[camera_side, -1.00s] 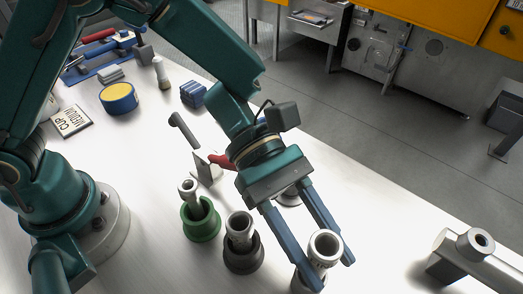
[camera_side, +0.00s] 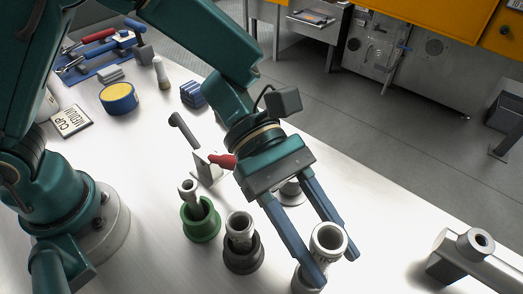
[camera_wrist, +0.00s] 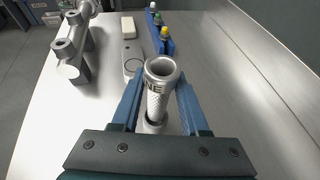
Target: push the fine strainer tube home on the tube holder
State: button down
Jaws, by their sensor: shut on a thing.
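The fine strainer tube (camera_side: 328,238) is a pale metal tube with a wide ring mouth and stands roughly upright. In the wrist view it (camera_wrist: 160,90) shows a perforated side and dark letters ending in "NE". My gripper (camera_side: 337,268) is shut on it, with one blue finger on each side. The tube's lower end is partly hidden by a finger, over or in a grey cup (camera_side: 299,287). A grey metal fitting with a round open socket (camera_side: 474,246), possibly the tube holder, lies at the right, apart from the tube. It also shows at the upper left in the wrist view (camera_wrist: 74,57).
A green cup (camera_side: 201,226) and a dark cup (camera_side: 243,259), each with a tube, stand left of my gripper. A red-handled part (camera_side: 222,161) is behind them. The table between the held tube and the grey fitting is clear.

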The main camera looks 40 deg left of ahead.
jog(key=shift+f, duration=2.25)
jog(key=shift+r, duration=2.25)
jog(key=shift+f, duration=2.4)
jog(key=shift+r, duration=0.15)
jog(key=shift+r, duration=2.25)
